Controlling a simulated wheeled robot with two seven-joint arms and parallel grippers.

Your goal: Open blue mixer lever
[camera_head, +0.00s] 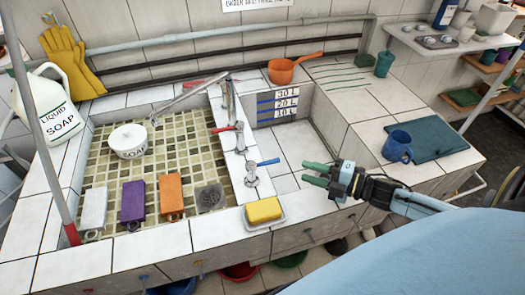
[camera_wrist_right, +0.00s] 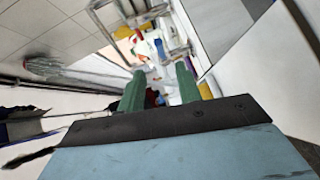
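The blue mixer lever (camera_head: 267,162) sits on top of a short metal tap (camera_head: 251,176) on the tiled divider right of the large basin. It points right. A small blue shape in the right wrist view (camera_wrist_right: 160,47) looks like the same lever, seen beyond the fingers. My right gripper (camera_head: 307,173) has green fingers and reaches in from the right. It is right of the lever and apart from it. In the right wrist view its fingers (camera_wrist_right: 161,77) are spread with nothing between them. My left gripper is not in view.
A red-lever tap (camera_head: 232,128) stands behind the blue one. A yellow sponge (camera_head: 264,210) lies in a dish in front. A blue mug (camera_head: 397,147) and a teal board (camera_head: 438,140) are on the right counter. The small basin (camera_head: 290,150) behind my gripper looks empty.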

